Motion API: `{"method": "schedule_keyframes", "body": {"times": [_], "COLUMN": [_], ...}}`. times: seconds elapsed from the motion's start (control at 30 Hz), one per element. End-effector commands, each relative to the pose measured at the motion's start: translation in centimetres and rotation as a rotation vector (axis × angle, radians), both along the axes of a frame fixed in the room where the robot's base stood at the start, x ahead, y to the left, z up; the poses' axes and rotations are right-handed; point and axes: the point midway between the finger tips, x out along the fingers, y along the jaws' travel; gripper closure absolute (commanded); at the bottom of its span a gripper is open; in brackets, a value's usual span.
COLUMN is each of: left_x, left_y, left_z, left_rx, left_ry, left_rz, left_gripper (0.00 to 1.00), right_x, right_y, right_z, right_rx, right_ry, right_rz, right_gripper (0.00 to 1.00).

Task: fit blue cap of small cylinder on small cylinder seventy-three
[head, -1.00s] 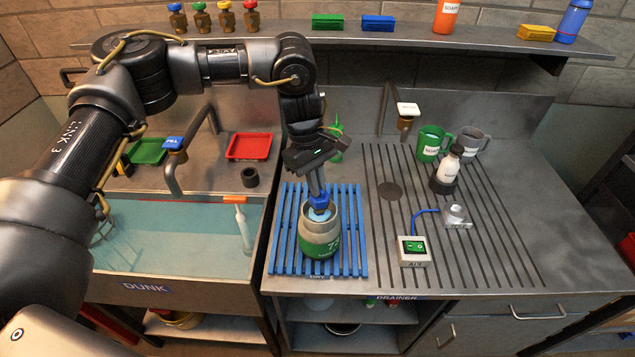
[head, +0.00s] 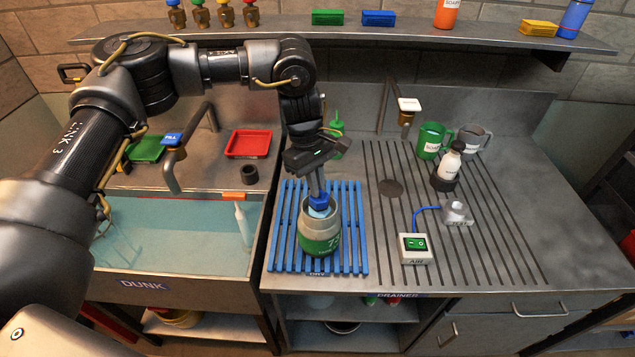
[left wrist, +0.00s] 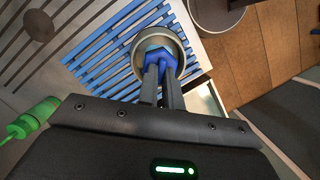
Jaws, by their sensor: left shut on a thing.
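The small cylinder seventy-three (head: 320,236), grey with a green band and a partly visible number, stands upright on the blue slatted rack (head: 287,240). My left gripper (head: 317,192) points down over it and is shut on the blue cap (head: 319,202). The cap is at the cylinder's open top, inside the collar. In the left wrist view the cap (left wrist: 158,58) sits between the fingertips, with the round collar (left wrist: 181,52) around it. I cannot tell whether it is seated. My right gripper is not in view.
A water-filled basin (head: 180,232) lies left of the rack. Right of it are a switch box (head: 416,248), a metal nozzle piece (head: 457,212), a white bottle (head: 450,163) and two mugs. A green bottle (head: 337,140) stands behind the arm.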

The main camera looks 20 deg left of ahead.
Motion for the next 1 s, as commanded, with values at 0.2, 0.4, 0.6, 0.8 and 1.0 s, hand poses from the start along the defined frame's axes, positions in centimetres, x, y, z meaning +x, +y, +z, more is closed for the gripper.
{"method": "schedule_keyframes", "body": {"times": [0.2,0.4,0.6,0.8,1.0], "left_x": [0.0,0.0,0.0,0.0,0.0], "left_y": [0.0,0.0,0.0,0.0,0.0], "left_z": [-0.7,-1.2,-1.6,-1.8,-1.9], "left_rx": [0.000,0.000,0.000,0.000,0.000], "left_ry": [0.000,0.000,0.000,0.000,0.001], "left_rz": [0.000,0.000,0.000,0.000,0.000], "left_gripper": [1.00,1.00,1.00,0.85,0.68], "right_x": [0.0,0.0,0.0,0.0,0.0], "right_y": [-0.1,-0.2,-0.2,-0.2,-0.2], "right_z": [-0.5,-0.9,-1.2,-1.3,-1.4], "right_rx": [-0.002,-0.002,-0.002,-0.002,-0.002], "right_ry": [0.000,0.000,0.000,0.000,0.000], "right_rz": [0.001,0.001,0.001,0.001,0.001], "right_gripper": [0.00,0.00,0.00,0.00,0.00]}}
